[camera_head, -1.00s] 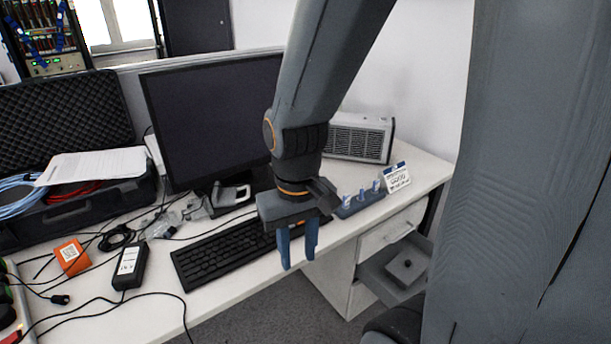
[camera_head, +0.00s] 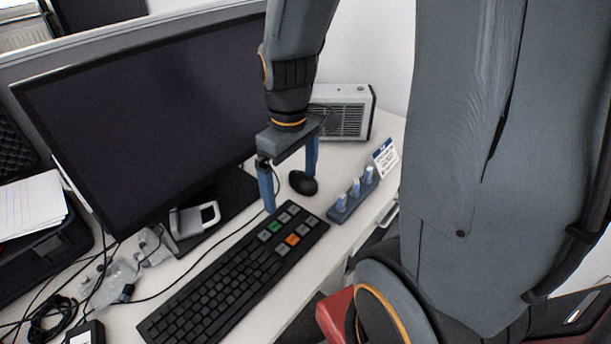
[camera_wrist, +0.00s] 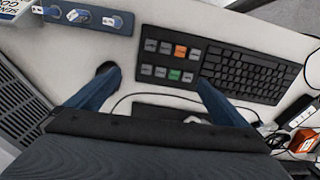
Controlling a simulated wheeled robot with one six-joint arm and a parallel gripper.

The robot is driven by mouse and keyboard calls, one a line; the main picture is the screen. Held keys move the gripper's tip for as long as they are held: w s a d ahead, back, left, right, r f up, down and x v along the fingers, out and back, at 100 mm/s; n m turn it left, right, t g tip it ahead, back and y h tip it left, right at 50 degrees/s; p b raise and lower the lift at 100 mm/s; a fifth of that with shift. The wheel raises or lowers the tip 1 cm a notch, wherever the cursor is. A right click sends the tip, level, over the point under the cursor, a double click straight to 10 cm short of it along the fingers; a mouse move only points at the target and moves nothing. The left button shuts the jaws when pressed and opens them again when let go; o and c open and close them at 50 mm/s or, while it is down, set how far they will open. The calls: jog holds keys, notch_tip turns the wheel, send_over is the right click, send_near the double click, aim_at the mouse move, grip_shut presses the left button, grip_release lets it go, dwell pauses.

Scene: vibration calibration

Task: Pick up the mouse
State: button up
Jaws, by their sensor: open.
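The black mouse (camera_head: 302,184) lies on the white desk beyond the keyboard's right end. My gripper (camera_head: 290,194) is open and empty, its two blue fingers pointing down, spread wide. In the head view one finger is left of the mouse and the other is just behind it. I cannot tell the fingertips' height above the desk.
The keyboard (camera_head: 235,275) lies in front. A blue-grey holder (camera_head: 352,200) with upright pieces and a small sign (camera_head: 385,157) stand to the right. The monitor (camera_head: 150,110) rises at the left, and a grey vented box (camera_head: 343,115) stands behind. A thin cable crosses the desk.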

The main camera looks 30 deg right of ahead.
jog(key=w+d+f+n+p, duration=0.1)
jog(key=w+d+n+p, duration=0.1)
jog(key=w+d+n, duration=0.35)
jog(key=n+p, duration=0.1)
jog(key=n, duration=0.8)
send_over(303, 176)
jog(key=s, duration=0.1)
jog(key=shift+a+f+m, duration=0.15)
jog(key=shift+a+f, duration=0.05)
jog(key=shift+f, duration=0.35)
jog(key=shift+a+f+m, duration=0.1)
jog(key=shift+a+f, duration=0.1)
jog(key=shift+f, duration=0.35)
jog(key=shift+w+d+f+n, duration=0.35)
jog(key=shift+d+n, duration=0.1)
jog(key=shift+n, duration=0.25)
jog(key=shift+w+a+f+p, duration=0.1)
jog(key=shift+f+p, duration=0.45)
jog(key=shift+f, duration=1.4)
jog(key=shift+w+f+p, duration=0.1)
jog(key=shift+f+p, duration=0.45)
jog(key=shift+f, duration=1.35)
jog(key=c, duration=1)
